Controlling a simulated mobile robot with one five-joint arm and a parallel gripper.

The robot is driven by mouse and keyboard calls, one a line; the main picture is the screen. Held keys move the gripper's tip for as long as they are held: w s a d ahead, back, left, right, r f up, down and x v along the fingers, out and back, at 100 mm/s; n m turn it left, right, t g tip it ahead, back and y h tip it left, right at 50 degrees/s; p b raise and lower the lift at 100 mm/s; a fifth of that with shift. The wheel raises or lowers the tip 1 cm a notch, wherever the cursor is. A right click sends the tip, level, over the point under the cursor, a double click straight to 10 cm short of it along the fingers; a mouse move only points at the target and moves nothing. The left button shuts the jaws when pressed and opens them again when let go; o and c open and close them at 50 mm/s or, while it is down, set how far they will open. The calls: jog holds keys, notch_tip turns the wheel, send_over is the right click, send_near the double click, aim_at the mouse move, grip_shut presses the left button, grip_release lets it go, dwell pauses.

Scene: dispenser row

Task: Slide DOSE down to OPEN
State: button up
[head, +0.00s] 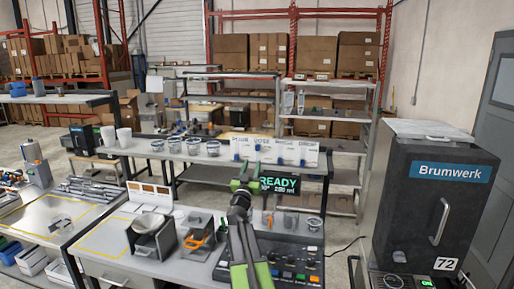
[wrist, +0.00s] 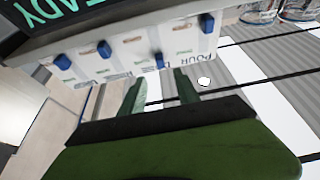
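The DOSE panel (head: 265,152) is one of several white panels in a row on the far bench. Its blue slider (head: 258,147) sits higher than the other blue sliders, close to the label. In the wrist view, which is turned upside down, the DOSE slider (wrist: 159,62) shows just beyond and between the tips of my gripper (wrist: 160,74). The green fingers are apart and hold nothing. In the head view my gripper (head: 243,183) appears below the panels. Whether a finger touches the slider cannot be told.
The POUR slider (wrist: 208,23) and two other blue sliders flank DOSE. A dark Brumwerk machine (head: 432,195) is at the right.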

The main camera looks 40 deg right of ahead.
aim_at(257, 149)
jog(key=p+x, duration=0.2)
jog(key=x, duration=0.6)
jog(key=shift+w+d+r+p, duration=0.2)
jog(key=shift+w+d+p, duration=0.2)
jog(key=shift+d, duration=0.15)
jog(key=shift+s, duration=0.1)
grip_shut()
dwell(0.6)
